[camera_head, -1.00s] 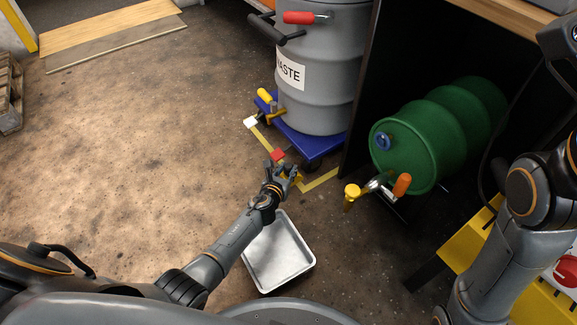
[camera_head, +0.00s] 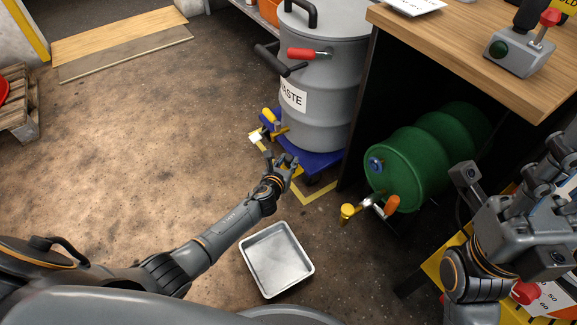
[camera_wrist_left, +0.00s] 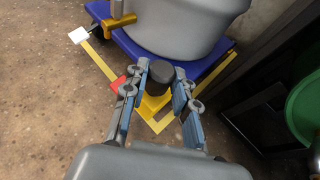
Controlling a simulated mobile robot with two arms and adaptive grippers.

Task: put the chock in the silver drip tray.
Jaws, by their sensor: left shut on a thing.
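The chock (camera_wrist_left: 154,103) is yellow with a black round knob. In the left wrist view it sits between the fingers of my left gripper (camera_wrist_left: 160,76), which is shut on the knob. In the head view my left gripper (camera_head: 282,162) is beside the blue dolly's near corner, and the hand mostly hides the chock. I cannot tell whether the chock touches the floor. The silver drip tray (camera_head: 277,260) lies empty on the floor, nearer to me than the gripper. My right gripper (camera_head: 555,165) is at the right edge, above a yellow stand; its fingers are unclear.
A grey waste drum (camera_head: 325,90) stands on a blue dolly (camera_head: 318,160). A green drum (camera_head: 410,165) with a tap lies under the wooden bench (camera_head: 480,60). Yellow tape marks the floor beside the dolly. The floor at left is mostly clear.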

